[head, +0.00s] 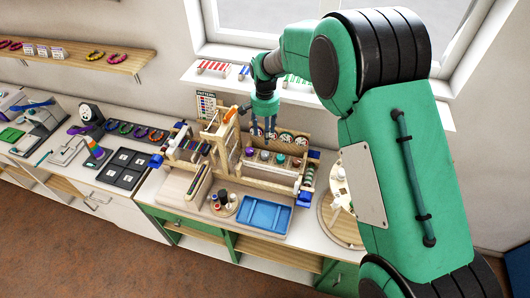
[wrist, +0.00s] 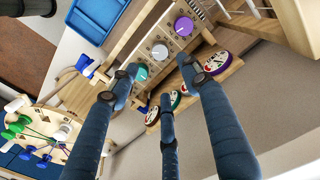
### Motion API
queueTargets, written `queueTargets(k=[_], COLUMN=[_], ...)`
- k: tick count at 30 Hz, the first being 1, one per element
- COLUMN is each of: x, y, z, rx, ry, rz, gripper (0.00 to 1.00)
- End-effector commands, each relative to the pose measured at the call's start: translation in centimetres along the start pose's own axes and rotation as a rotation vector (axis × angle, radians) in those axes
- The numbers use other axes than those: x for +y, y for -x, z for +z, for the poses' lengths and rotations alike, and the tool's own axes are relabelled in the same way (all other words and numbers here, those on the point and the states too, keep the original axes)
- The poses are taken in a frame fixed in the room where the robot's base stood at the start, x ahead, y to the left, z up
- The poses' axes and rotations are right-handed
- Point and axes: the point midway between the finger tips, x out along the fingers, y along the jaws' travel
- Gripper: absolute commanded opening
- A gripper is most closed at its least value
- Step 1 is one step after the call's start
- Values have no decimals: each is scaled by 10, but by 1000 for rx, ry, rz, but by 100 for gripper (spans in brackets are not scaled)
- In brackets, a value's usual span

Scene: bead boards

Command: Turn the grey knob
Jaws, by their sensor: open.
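The grey knob (head: 264,155) sits in a row of knobs on a wooden bead board, between a purple knob (head: 249,152) and a teal knob (head: 280,159). In the wrist view the grey knob (wrist: 160,52) shows on a pale plate, with the purple knob (wrist: 184,26) above right and the teal knob (wrist: 140,72) below left. My gripper (head: 263,132) hangs above the row, fingers pointing down. In the wrist view its dark blue fingers (wrist: 157,78) are spread, with nothing between them. It appears apart from the grey knob.
Round dials (wrist: 217,62) stand behind the knobs, close to my fingers. A blue tray (head: 266,214) lies in front of the board, and a small round holder with spools (head: 223,204) is left of it. A wooden frame (head: 222,140) rises left of the knobs.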

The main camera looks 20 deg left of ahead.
Motion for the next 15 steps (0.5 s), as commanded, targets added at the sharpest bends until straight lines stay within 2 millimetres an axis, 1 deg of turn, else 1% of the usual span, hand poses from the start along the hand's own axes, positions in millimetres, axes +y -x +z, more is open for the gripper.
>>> queueTargets(k=[8, 15], x=[0, 0], y=[-37, -76], z=[0, 0], rx=[-1, -1], ry=[0, 0], rz=[1, 1], gripper=[47, 47])
